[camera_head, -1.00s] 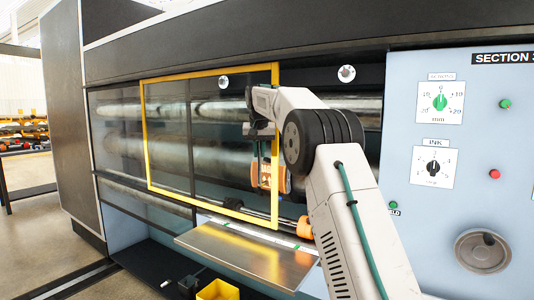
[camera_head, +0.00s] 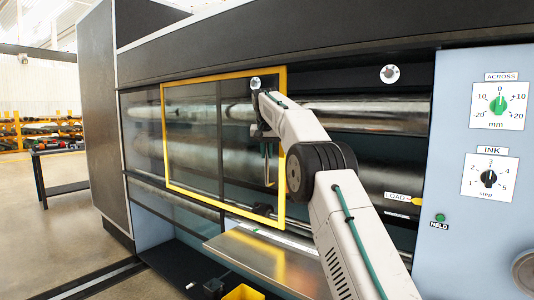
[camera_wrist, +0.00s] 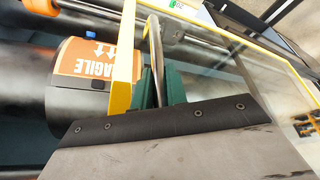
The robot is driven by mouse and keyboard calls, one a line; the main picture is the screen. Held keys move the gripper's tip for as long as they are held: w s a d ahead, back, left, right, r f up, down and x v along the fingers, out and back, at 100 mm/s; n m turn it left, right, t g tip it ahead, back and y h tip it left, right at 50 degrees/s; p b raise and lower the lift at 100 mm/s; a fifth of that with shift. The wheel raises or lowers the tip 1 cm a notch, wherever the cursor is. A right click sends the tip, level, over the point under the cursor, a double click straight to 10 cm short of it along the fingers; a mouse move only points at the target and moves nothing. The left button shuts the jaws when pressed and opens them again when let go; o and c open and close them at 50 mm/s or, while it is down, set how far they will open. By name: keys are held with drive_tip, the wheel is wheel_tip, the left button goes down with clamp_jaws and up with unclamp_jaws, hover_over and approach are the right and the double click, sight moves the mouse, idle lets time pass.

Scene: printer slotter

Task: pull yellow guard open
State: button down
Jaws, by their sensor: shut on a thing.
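The yellow guard (camera_head: 282,115) is a clear panel in a yellow frame on the front of the printer. It covers the left and middle part of the roller opening, while the rollers to its right are uncovered. My gripper (camera_head: 268,165) is at the guard's right side. In the wrist view, the green fingers of my gripper (camera_wrist: 160,88) are shut on an upright metal bar handle (camera_wrist: 155,45) beside the yellow frame edge (camera_wrist: 125,75). The fingertips are small and partly hidden in the head view.
Grey rollers (camera_head: 350,117) lie behind the opening. A dark roller with an orange label (camera_wrist: 90,62) is close to the gripper. A metal shelf (camera_head: 260,255) juts out below, with a yellow bin (camera_head: 243,293) under it. The control panel (camera_head: 460,220) stands at the right.

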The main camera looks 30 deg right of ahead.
drive_tip(key=c, duration=1.4)
unclamp_jaws()
drive_tip(key=v, duration=0.5)
drive_tip(key=shift+r, duration=0.1)
drive_tip(key=s+a, duration=0.6)
drive_tip(key=s, duration=0.4)
drive_tip(key=shift+a, duration=0.2)
drive_tip(key=shift+s, duration=0.15)
